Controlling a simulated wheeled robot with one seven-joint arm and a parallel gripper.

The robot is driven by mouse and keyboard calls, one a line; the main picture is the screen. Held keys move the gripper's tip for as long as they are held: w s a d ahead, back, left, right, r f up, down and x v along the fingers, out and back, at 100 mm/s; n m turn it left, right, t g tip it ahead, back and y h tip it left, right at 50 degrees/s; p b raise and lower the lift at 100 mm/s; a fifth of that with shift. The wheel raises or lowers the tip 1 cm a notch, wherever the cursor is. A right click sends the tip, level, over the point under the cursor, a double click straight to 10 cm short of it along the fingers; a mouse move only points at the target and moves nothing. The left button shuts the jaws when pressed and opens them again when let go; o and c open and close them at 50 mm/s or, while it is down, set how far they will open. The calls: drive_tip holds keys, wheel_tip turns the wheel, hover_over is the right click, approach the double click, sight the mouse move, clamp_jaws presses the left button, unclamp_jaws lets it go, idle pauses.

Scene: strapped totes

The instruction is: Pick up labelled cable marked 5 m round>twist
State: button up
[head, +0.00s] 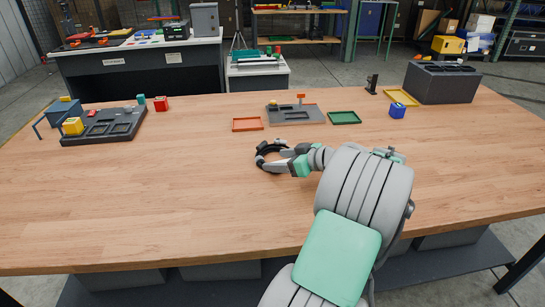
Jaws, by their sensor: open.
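A coiled black cable (262,163) lies on the wooden table near its middle. Its label is too small to read. My gripper (265,158) is at the coil, with its fingers apart at the coil's right side and reaching over it. Part of the coil is hidden behind the fingers. I cannot tell whether the fingers touch it. My arm comes in from the lower right and covers the table's front middle.
An orange tray (247,124), a grey fixture plate (296,114) and a green tray (345,118) stand behind the coil. A dark board (104,124) is at left. The front left table is clear.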

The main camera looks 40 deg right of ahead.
sight(267, 160)
drive_tip(key=x, duration=0.5)
drive_tip(key=shift+w+f, duration=0.15)
drive_tip(key=shift+f, duration=0.05)
clamp_jaws()
idle(0.4)
drive_tip(key=shift+r, duration=0.1)
